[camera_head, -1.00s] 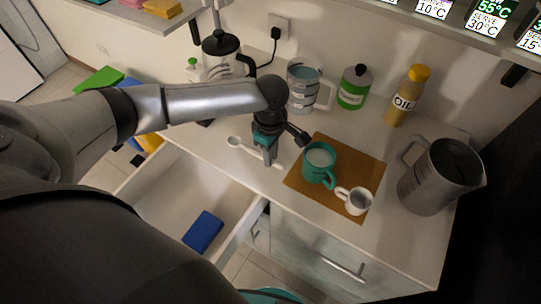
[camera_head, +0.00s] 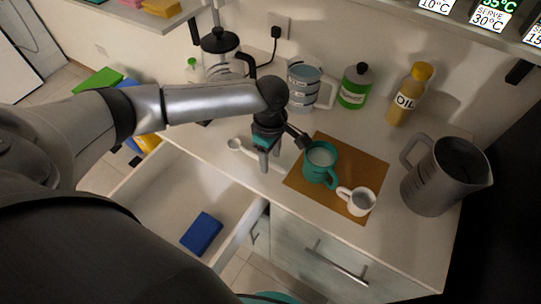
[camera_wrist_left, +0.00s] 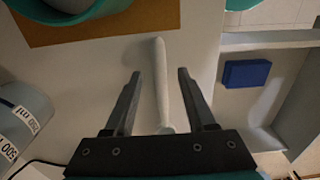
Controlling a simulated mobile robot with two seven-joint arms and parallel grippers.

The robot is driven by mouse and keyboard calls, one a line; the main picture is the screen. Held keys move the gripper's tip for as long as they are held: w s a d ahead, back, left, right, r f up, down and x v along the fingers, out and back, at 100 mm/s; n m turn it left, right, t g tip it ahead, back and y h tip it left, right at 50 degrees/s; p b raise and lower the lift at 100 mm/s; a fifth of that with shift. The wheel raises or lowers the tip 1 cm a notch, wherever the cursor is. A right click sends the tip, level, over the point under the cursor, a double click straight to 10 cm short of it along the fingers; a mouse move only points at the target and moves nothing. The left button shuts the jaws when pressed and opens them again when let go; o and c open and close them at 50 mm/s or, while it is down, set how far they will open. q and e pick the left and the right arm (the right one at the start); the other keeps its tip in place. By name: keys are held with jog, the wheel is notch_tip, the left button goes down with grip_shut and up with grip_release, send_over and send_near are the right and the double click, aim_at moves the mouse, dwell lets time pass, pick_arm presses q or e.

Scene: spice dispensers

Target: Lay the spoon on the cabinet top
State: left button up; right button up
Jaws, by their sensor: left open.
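The white spoon (camera_head: 246,151) lies on the white cabinet top (camera_head: 205,140), near the front edge above the open drawer. Its round bowl points left. My left gripper (camera_head: 270,165) is over its handle with the fingers apart. In the left wrist view the spoon handle (camera_wrist_left: 160,55) runs between the two open fingers of the gripper (camera_wrist_left: 160,74), with a gap on each side. The spoon's bowl end is hidden behind the gripper body there. My right gripper is not in view.
A brown mat (camera_head: 330,205) with a teal mug (camera_head: 320,163) and a white cup (camera_head: 357,201) is just right of the gripper. A grey pitcher (camera_head: 438,180), oil bottle (camera_head: 409,95), green bottle (camera_head: 354,88) and measuring jug (camera_head: 304,85) stand around. The open drawer (camera_head: 165,190) holds a blue block (camera_head: 202,233).

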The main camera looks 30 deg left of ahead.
pick_arm(q)
notch_tip(320, 180, up, 15)
jog(key=p, duration=0.3)
jog(key=shift+r, duration=0.15)
jog(key=shift+s, duration=0.15)
dwell(0.3)
